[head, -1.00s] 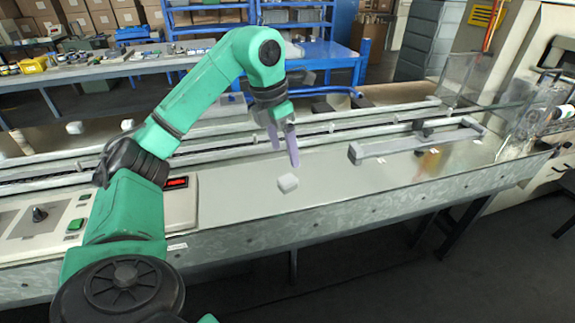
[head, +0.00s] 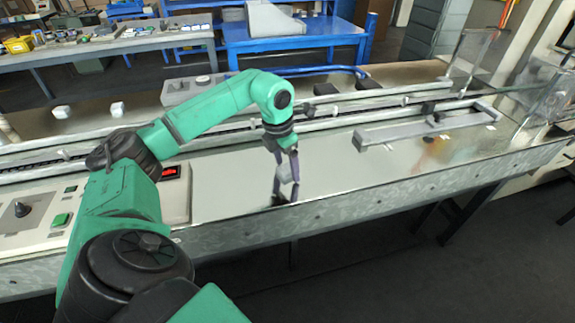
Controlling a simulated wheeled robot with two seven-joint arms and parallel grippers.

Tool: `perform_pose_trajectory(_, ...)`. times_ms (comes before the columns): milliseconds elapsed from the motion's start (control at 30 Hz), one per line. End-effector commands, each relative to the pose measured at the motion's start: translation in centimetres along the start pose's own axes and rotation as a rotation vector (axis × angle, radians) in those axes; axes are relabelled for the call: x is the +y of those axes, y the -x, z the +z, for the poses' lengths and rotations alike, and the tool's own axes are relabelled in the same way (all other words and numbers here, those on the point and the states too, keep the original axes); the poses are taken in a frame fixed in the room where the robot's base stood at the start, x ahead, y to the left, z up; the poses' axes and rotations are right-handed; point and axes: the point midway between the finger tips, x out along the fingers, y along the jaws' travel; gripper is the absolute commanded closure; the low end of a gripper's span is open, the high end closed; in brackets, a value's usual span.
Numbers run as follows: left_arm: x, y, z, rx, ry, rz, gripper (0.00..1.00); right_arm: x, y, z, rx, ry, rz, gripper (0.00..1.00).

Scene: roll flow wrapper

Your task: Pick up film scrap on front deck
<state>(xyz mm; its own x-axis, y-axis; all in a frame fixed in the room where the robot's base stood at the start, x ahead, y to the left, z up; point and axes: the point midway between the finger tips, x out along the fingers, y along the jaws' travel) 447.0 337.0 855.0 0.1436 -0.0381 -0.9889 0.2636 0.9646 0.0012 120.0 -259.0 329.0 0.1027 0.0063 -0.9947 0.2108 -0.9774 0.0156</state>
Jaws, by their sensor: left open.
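The film scrap (head: 285,173) is a small pale grey-white lump on the shiny metal front deck (head: 345,175), near the middle of the picture. My left gripper (head: 285,168) points down over it. Its two thin purplish fingers are open, and the scrap shows between them. I cannot tell whether the fingers touch it. The fingers are mirrored darkly in the deck below. My right gripper is out of view.
A control panel (head: 45,210) with a green button stands left on the deck. Conveyor rails (head: 350,108) run behind, with a grey bar bracket (head: 400,133) at right. Two pale pieces (head: 62,112) (head: 117,108) lie beyond the rails.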

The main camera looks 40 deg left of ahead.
Motion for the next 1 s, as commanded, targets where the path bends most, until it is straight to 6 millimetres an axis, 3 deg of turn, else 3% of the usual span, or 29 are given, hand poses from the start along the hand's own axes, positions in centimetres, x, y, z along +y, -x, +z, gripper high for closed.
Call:
perform_pose_trajectory(167,0.0,-0.1,0.0,-0.002,0.0,0.001,0.15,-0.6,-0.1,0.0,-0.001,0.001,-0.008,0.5)
perform_pose_trajectory(267,0.0,-0.1,0.0,-0.002,0.0,0.0,0.46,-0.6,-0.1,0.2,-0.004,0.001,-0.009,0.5)
perform_pose_trajectory(400,0.0,-0.1,0.0,-0.001,0.0,0.0,0.99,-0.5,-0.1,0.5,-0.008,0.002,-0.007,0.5)
perform_pose_trajectory(767,0.0,0.5,0.2,-0.002,0.001,0.001,1.0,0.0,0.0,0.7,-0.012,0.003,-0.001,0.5)
perform_pose_trajectory(867,0.0,1.9,0.4,-0.005,0.001,0.001,1.0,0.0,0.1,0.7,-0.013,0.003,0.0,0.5)
perform_pose_trajectory(1000,0.0,5.7,1.1,-0.01,0.0,0.0,1.0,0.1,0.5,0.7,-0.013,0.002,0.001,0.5)
